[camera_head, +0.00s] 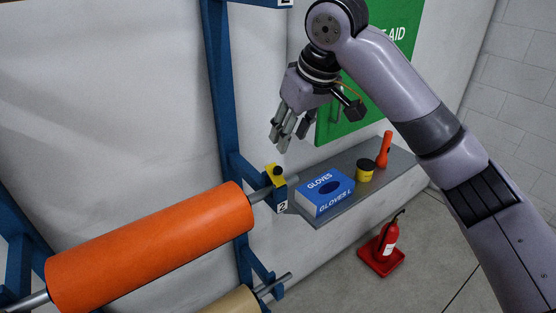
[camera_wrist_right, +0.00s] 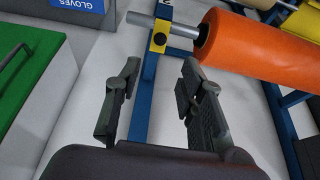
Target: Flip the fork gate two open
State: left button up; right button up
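Fork gate two (camera_head: 274,175) is a small yellow piece with a black knob. It sits on the blue fork marked 2 (camera_head: 281,195), where the grey bar of the orange roll (camera_head: 150,247) rests. In the right wrist view the yellow gate (camera_wrist_right: 160,39) shows ahead, beyond the fingers, by the bar's end. I cannot tell clearly whether it lies across the bar. My right gripper (camera_head: 281,138) is above the gate in the head view, fingers pointing down, apart from it. In the wrist view its fingers (camera_wrist_right: 160,72) are spread with nothing between them. My left gripper is out of view.
A grey shelf (camera_head: 367,158) right of the fork holds a blue gloves box (camera_head: 325,191), a yellow-black tin (camera_head: 365,170) and an orange flashlight (camera_head: 384,150). A fire extinguisher (camera_head: 388,240) stands below. A blue upright (camera_head: 221,90) and a tan roll (camera_head: 235,302) are nearby.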

aim_at(278, 168)
jog(key=p+x, duration=0.3)
jog(key=x, duration=0.7)
jog(key=shift+f, duration=0.25)
jog(key=shift+w+f+p, duration=0.1)
jog(key=shift+f+p, duration=0.2)
jog(key=shift+f, duration=0.1)
grip_shut()
